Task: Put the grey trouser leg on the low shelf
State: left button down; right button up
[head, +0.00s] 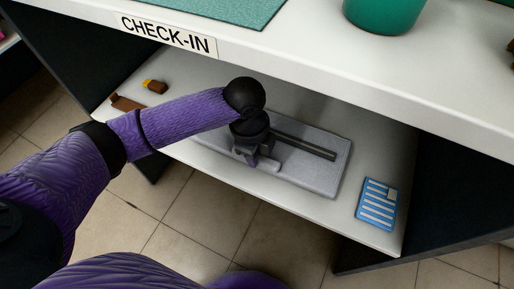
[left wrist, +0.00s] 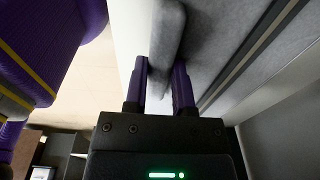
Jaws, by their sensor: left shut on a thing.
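The grey trouser leg (head: 322,152) is a flat, light grey slab-like piece with a dark lengthwise strip. It appears to lie on the white low shelf (head: 350,224) under the counter. My left gripper (head: 254,160) is over its left part, shut on its edge near the shelf's front. In the left wrist view, a padded grey edge of the trouser leg (left wrist: 222,40) passes between the two purple fingers (left wrist: 162,72). The gripper and wrist hide part of the piece in the head view. My right gripper is not in view.
A blue striped card (head: 377,204) lies at the shelf's right. Small brown items (head: 126,103) lie at its left end. The white counter (head: 300,45) with a CHECK-IN sign (head: 167,34) overhangs the shelf. A green container (head: 384,12) stands on the counter.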

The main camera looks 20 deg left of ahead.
pick_arm(q)
jog(key=shift+f+b, duration=0.3)
jog(key=shift+f, duration=0.35)
jog(key=shift+r, duration=0.15)
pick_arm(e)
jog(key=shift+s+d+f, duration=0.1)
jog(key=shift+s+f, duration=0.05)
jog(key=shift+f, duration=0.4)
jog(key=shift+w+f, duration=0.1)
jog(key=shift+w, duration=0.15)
pick_arm(q)
jog(key=shift+f, duration=0.5)
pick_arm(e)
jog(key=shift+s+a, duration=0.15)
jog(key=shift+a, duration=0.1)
pick_arm(q)
jog(key=shift+c, duration=1.8)
grip_release()
jog(key=o, duration=0.4)
jog(key=shift+c, duration=0.2)
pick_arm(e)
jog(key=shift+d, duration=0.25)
